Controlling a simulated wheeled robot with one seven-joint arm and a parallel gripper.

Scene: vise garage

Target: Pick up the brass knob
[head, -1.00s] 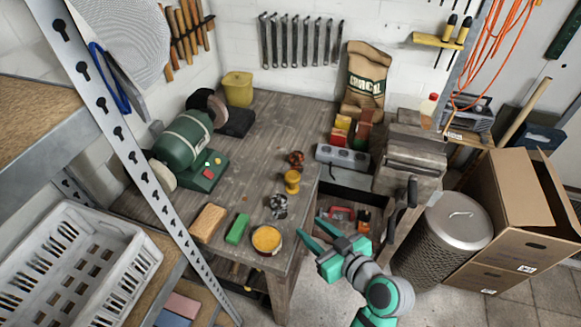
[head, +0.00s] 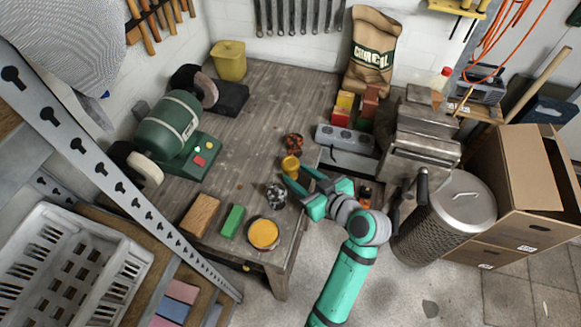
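The brass knob (head: 290,164) is a small yellow, spool-shaped piece standing near the right edge of the wooden workbench (head: 240,150). My gripper (head: 295,174) reaches in from the lower right with its two teal fingers spread apart. The fingertips are right at the knob, one at its front and one at its right. I cannot tell whether they touch it. The lower part of the knob is partly hidden by the fingers.
A copper-brown knob (head: 294,142) stands just behind, and a dark silvery knob (head: 276,196) just in front. An orange-filled tin (head: 263,234), green block (head: 232,221) and tan block (head: 200,215) line the front edge. A grey socket strip (head: 345,138) and vise (head: 415,140) lie to the right.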

